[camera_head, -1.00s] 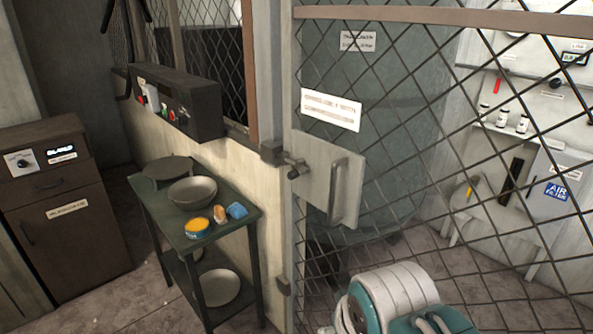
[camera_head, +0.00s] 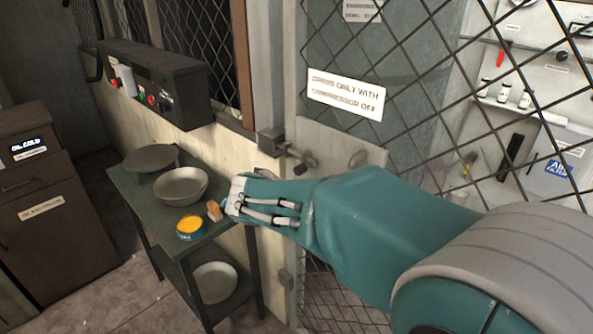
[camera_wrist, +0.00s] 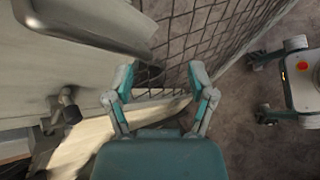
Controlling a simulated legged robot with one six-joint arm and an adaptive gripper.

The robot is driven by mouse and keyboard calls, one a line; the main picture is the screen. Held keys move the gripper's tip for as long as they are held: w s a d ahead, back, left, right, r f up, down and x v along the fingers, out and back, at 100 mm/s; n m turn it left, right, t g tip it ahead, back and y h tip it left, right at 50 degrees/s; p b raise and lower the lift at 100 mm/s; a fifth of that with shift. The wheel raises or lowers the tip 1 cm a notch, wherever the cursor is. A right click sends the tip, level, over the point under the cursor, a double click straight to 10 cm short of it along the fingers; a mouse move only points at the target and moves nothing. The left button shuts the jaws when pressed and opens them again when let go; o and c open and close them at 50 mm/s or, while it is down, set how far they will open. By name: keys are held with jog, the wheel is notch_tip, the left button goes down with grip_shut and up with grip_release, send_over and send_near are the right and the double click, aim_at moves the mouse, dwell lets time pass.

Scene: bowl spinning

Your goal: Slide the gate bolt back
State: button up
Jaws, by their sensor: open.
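The gate bolt (camera_head: 300,160) is a dark metal rod with a knob, at the left edge of the mesh gate beside its latch post. It also shows at the left of the wrist view (camera_wrist: 69,108). My gripper (camera_head: 238,198) is left of and below the bolt in the head view, in front of the small table. In the wrist view my gripper (camera_wrist: 160,74) is open with nothing between the fingertips, and the bolt lies outside the fingers to the left. The gate's pale plate (camera_head: 335,152) is partly covered by my arm.
The gate's pull handle (camera_wrist: 95,25) crosses the upper left of the wrist view. A green table (camera_head: 130,185) holds bowls (camera_head: 181,186), a yellow-topped can (camera_head: 190,227) and a small brown item (camera_head: 214,211). A control box (camera_head: 155,85) sits on the wall above.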

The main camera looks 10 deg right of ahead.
jog(key=w+a+n+t+h, duration=0.2)
jog(key=w+a+n+h, duration=0.15)
jog(key=w, duration=0.25)
jog(key=n+t, duration=0.5)
jog(key=n, duration=0.1)
send_near(298, 171)
jog(key=shift+m+h, duration=0.25)
jog(key=shift+h, duration=0.2)
jog(key=x, duration=0.7)
jog(key=f+x, duration=0.1)
jog(key=x, duration=0.2)
jog(key=shift+w+a, duration=0.1)
jog(key=shift+w, duration=0.35)
grip_shut()
